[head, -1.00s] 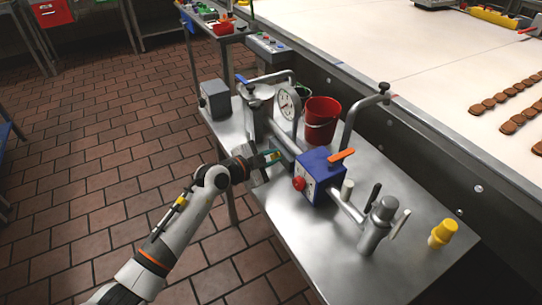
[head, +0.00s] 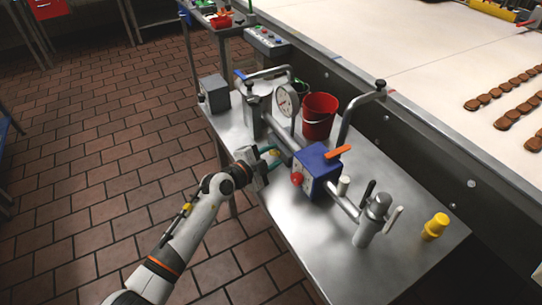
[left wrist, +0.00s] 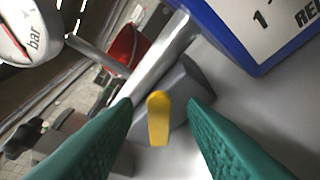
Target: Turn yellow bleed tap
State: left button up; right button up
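The yellow bleed tap (left wrist: 158,118) is a small yellow lever below a grey metal pipe. In the left wrist view it stands between the two green fingers of my left gripper (left wrist: 159,106), with a visible gap on each side. In the head view the left gripper (head: 271,156) is beside the pipe, left of the blue box, with its teal fingers apart. A bit of yellow (head: 275,153) shows between them there; the rest of the tap is hidden. My right gripper is not in view.
The blue box (head: 322,160) has an orange lever (head: 338,152) and a red knob (head: 297,179). A dial gauge (head: 287,100) and red bucket (head: 319,113) stand behind the pipe. A yellow cup-like piece (head: 435,227) is at the right of the steel table (head: 310,250).

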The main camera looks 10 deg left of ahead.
pick_arm(q)
jog(key=p+v, duration=0.1)
jog(key=v, duration=1.1)
jog(key=shift+p, duration=0.35)
